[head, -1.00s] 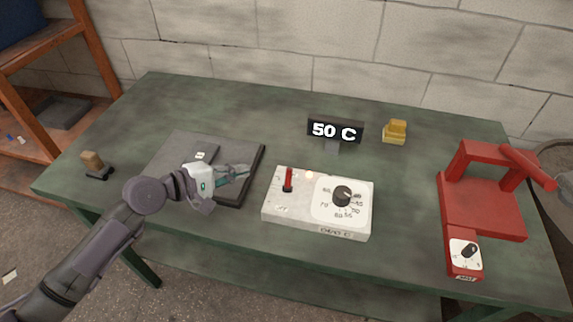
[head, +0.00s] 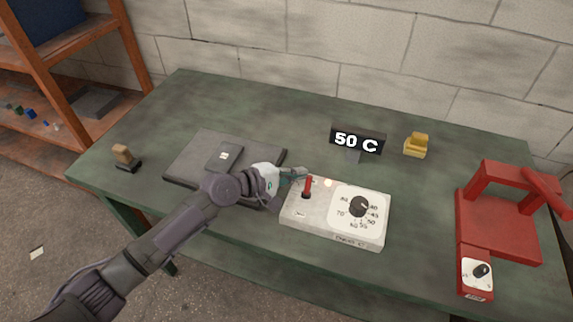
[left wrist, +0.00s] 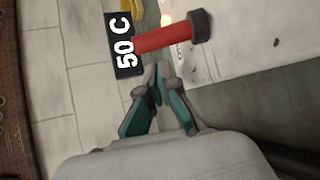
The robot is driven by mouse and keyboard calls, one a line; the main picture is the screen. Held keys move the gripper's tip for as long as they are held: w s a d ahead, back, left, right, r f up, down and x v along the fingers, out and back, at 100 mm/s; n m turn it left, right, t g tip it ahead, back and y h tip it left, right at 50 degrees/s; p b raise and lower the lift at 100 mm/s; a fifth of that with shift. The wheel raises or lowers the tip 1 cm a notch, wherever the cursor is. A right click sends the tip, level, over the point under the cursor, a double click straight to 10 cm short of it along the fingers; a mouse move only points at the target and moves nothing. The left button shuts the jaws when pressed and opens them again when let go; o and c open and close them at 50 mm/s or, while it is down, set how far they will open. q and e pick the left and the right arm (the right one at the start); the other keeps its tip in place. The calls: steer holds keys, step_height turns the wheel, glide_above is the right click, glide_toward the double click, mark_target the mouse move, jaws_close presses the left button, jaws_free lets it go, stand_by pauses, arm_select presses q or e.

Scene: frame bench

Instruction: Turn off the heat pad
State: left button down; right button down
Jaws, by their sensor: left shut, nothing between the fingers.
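The white control box (head: 312,222) sits on the green bench. It carries a red switch lever (head: 307,187), a black dial (head: 358,206) with numbers, and a small glowing light (head: 328,183). A black display (head: 357,141) behind it reads 50 C. The dark flat pad (head: 190,165) lies left of the box. My left gripper (head: 303,174) is shut and empty, right beside the lever at its upper left. In the left wrist view the red lever (left wrist: 165,38) stands just ahead of the closed fingertips (left wrist: 160,72); I cannot tell whether they touch. My right gripper is not in view.
A red press-like device (head: 497,225) with its own knob stands at the right. A yellow block (head: 416,145) lies at the back, and a wooden-handled stamp (head: 125,157) at the left. An orange shelf (head: 60,65) stands beyond the bench.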

arm_select(q)
steer(key=shift+s+d+r+p, duration=0.15)
steer(key=shift+s+r+p, duration=0.25)
steer(key=shift+s, duration=0.4)
steer(key=shift+f, duration=0.1)
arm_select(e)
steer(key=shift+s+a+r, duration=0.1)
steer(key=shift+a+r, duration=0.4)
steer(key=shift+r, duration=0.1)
